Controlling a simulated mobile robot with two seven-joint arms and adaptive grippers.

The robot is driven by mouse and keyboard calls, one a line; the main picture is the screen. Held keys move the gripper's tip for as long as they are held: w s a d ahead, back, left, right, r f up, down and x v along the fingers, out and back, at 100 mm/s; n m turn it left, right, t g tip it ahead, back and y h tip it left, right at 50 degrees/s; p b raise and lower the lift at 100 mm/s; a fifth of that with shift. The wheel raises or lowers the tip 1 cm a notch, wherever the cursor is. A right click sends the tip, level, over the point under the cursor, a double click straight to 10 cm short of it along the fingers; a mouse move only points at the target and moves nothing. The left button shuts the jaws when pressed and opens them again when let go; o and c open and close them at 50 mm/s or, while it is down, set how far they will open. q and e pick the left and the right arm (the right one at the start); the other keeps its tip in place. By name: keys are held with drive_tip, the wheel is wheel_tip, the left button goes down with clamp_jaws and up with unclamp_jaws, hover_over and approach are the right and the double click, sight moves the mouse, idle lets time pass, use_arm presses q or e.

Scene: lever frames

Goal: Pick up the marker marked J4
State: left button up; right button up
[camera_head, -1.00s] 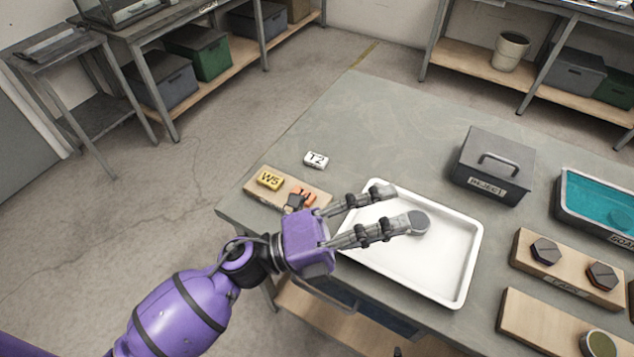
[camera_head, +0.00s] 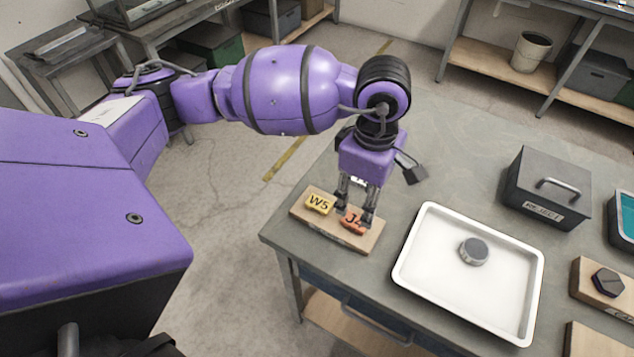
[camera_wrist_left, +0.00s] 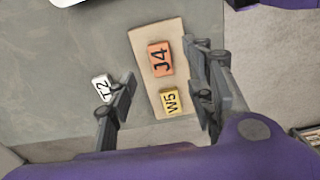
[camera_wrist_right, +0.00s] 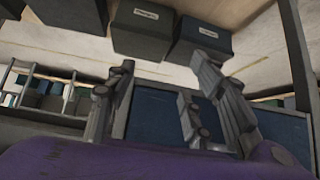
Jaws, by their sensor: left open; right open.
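The orange marker J4 (camera_head: 353,220) lies on a wooden board (camera_head: 370,240) near the table's left front edge. It also shows in the left wrist view (camera_wrist_left: 160,60). The yellow marker W5 (camera_head: 319,203) lies beside it on the same board. My left gripper (camera_head: 355,212) is open and points down over the board, its fingers close to J4 in the head view. In the left wrist view its fingers (camera_wrist_left: 163,95) are spread on both sides of the board, with nothing between them held. My right gripper (camera_wrist_right: 160,85) is open and empty, only in its own wrist view.
A white marker T2 (camera_wrist_left: 103,87) lies on the table beside the board. A white tray (camera_head: 415,275) with a grey round piece (camera_head: 474,250) stands to the right. A grey REJECT box (camera_head: 549,185) is behind it. Blue drawers show before my right gripper.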

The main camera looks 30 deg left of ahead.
sight(355, 220)
use_arm(q)
drive_tip(key=shift+w+a, duration=0.2)
drive_tip(key=shift+w, duration=0.05)
drive_tip(key=f, duration=0.7)
drive_tip(key=shift+s+a+f+p, duration=0.15)
drive_tip(key=shift+s+f+p, duration=0.05)
drive_tip(key=shift+p, duration=0.2)
drive_tip(key=c, duration=1)
